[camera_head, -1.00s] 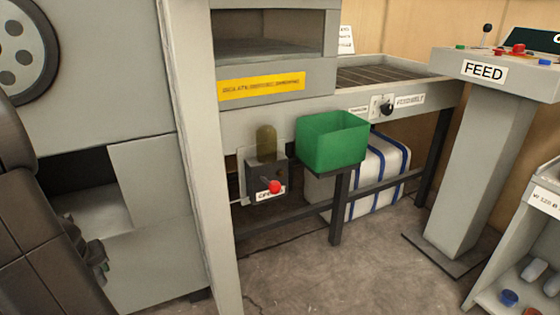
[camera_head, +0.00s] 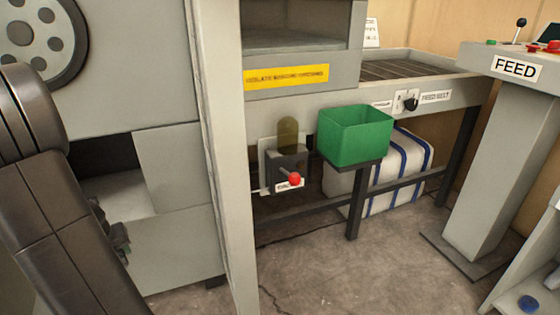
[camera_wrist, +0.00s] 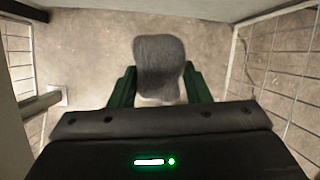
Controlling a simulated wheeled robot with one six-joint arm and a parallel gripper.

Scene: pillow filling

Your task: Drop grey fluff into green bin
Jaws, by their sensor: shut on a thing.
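The green bin (camera_head: 354,143) is an open-topped box on a small dark stand in front of the machine's belt bed, right of centre in the head view. Its inside looks empty from here, though its floor is hidden. In the wrist view, my gripper (camera_wrist: 160,90) is shut on a lump of grey fluff (camera_wrist: 160,62), which sits between its two green fingers. In the head view my dark arm fills the left side, and the gripper and fluff are not clearly visible. The bin is not in the wrist view.
A lever box with a red knob (camera_head: 294,179) is fixed left of the bin. A grey post (camera_head: 222,150) stands between my arm and the bin. The FEED pedestal (camera_head: 487,160) stands at the right. A blue-striped white bale (camera_head: 385,185) lies under the belt bed. Wire mesh (camera_wrist: 285,75) flanks the gripper.

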